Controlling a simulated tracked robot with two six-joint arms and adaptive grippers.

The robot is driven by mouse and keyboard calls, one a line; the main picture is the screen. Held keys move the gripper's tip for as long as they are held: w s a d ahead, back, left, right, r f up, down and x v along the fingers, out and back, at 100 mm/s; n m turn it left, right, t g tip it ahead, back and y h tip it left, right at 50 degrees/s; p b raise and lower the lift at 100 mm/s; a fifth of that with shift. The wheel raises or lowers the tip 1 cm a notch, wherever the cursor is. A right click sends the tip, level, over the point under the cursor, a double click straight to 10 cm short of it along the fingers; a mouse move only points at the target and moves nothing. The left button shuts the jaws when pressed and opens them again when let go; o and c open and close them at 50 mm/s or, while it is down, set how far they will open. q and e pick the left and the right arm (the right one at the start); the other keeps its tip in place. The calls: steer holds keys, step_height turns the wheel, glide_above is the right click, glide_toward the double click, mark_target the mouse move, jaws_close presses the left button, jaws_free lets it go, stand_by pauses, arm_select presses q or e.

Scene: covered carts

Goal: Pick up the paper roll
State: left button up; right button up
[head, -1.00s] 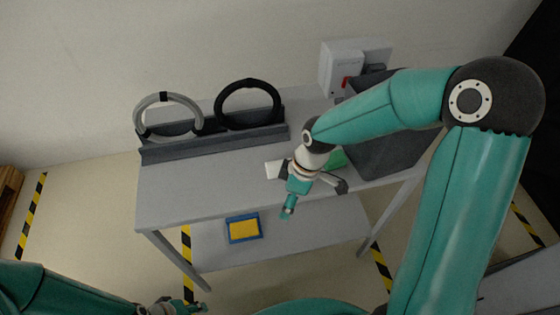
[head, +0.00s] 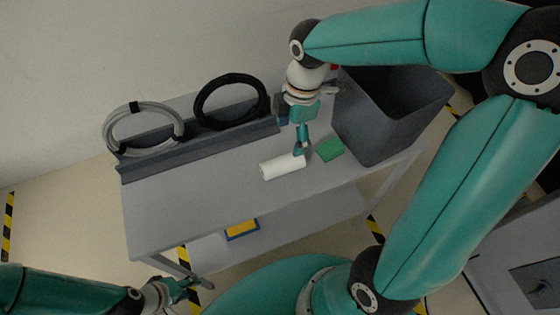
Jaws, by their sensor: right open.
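The paper roll (head: 281,167) is a white cylinder lying on its side on the top of the grey cart (head: 190,195), near its front edge. My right gripper (head: 301,150) is open and points down at the right end of the roll. Its fingers overlap that end in the head view, and I cannot tell whether they touch it. My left gripper (head: 199,283) is low at the bottom left, in front of the cart and away from the roll. Its jaw opening is too small to read.
A green block (head: 330,149) lies just right of the roll, beside a dark grey bin (head: 386,115). A grey coil (head: 143,130) and a black coil (head: 231,101) stand in a rack at the back. A blue and yellow box (head: 242,229) is on the lower shelf. The cart top's left is clear.

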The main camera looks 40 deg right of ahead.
mark_target(284, 160)
steer(key=f, duration=0.4)
steer(key=a+f, duration=0.1)
steer(key=f, duration=0.7)
steer(key=shift+w+a+f, duration=0.25)
steer(key=shift+w, duration=0.1)
steer(key=c, duration=1.4)
steer(key=shift+o, duration=0.2)
steer(key=shift+r, duration=0.1)
